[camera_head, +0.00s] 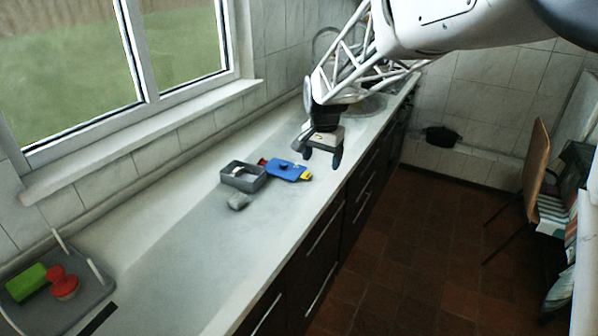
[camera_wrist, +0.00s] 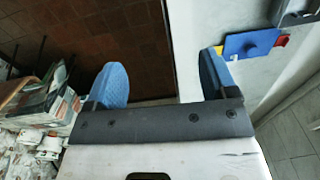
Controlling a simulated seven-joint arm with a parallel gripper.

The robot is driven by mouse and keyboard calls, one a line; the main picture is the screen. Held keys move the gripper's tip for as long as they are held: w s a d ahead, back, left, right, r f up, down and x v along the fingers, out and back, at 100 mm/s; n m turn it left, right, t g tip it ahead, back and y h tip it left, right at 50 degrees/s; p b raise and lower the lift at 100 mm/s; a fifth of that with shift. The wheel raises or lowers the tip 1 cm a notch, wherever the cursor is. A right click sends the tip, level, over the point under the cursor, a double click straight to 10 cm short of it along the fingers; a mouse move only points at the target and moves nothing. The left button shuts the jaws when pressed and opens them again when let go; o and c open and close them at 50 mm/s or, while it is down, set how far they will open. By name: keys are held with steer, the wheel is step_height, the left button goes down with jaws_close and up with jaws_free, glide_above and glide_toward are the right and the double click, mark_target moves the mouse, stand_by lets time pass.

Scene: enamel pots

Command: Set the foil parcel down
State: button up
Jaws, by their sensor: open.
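The foil parcel (camera_head: 239,201) is a small grey crumpled lump lying on the worktop in the head view, just in front of a grey box. It does not show in the wrist view. My gripper (camera_head: 321,155) is to the right of the parcel in the head view, raised near the worktop's front edge. Its two blue fingertips are apart with nothing between them, as the wrist view also shows (camera_wrist: 163,80). The parcel and my gripper are clearly apart.
A grey open box (camera_head: 243,177) and a blue board-like item (camera_head: 285,169) with yellow and red parts stand beside the parcel. A grey tray (camera_head: 62,303) at lower left holds green and red items. The worktop (camera_head: 190,255) between is clear.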

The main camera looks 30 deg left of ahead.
steer(key=s+a+f, duration=0.1)
steer(key=a+f, duration=0.2)
steer(key=a, duration=0.4)
steer(key=a+f, duration=0.3)
steer(key=a, duration=0.3)
glide_above(238, 198)
steer(key=shift+g, duration=0.3)
step_height(238, 198, down, 8)
steer(key=shift+s+a+r, duration=0.15)
steer(key=shift+r, duration=0.1)
steer(key=shift+f, duration=0.1)
steer(key=shift+f, duration=1.2)
steer(key=shift+f, duration=0.1)
steer(key=shift+f, duration=2.5)
steer(key=shift+c, duration=0.4)
